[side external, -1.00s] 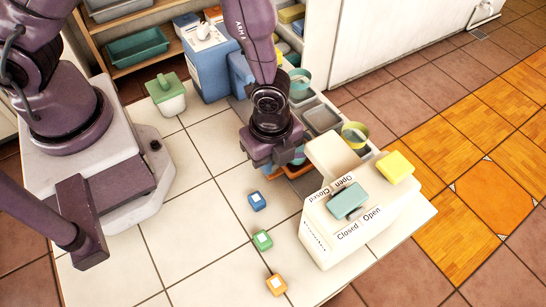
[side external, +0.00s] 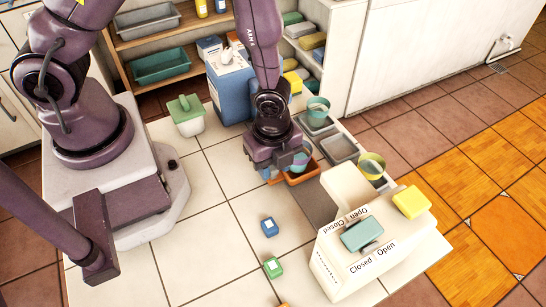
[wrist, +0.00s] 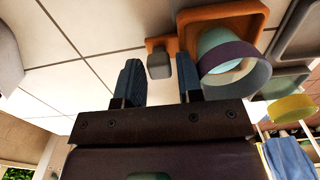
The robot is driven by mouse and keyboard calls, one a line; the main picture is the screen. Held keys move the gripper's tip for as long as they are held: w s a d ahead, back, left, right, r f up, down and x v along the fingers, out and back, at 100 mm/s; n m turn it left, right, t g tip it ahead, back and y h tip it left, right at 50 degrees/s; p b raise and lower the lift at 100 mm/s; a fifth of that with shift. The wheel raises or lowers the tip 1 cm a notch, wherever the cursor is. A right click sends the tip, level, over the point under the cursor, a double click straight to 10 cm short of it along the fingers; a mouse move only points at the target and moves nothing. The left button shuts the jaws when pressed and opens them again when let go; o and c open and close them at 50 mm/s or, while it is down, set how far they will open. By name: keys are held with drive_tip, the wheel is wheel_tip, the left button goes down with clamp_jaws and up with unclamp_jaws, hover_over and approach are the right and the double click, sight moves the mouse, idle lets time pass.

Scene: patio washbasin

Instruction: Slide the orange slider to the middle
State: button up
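My gripper (side external: 273,160) points down over the tiled counter in the side external view. In the wrist view its two blue fingers (wrist: 158,72) stand apart with nothing clamped. Just beyond them is an orange piece (wrist: 188,28) with a grey knob at its left part, which appears between the fingertips. A teal cup with a purple rim (wrist: 228,68) sits on the orange piece at its right. In the side external view the orange piece (side external: 304,178) is partly hidden by my gripper. I cannot tell whether it is the orange slider or touches my fingers.
A white box (side external: 345,265) marked Open and Closed carries a teal block (side external: 362,235) and a yellow block (side external: 411,202). Grey trays (side external: 339,149) and a yellow-rimmed cup (side external: 371,165) lie behind.

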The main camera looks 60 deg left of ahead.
wheel_tip(320, 180, up, 13)
idle(0.5)
drive_tip(key=s+a+r+n+t, duration=0.2)
drive_tip(key=a+r+n, duration=0.3)
drive_tip(key=r+n, duration=0.4)
drive_tip(key=s+a+r+n+t, duration=0.3)
drive_tip(key=s+a+r+n, duration=0.2)
drive_tip(key=r+n, duration=0.4)
drive_tip(key=shift+s+r+t, duration=0.3)
drive_tip(key=shift+r, duration=0.25)
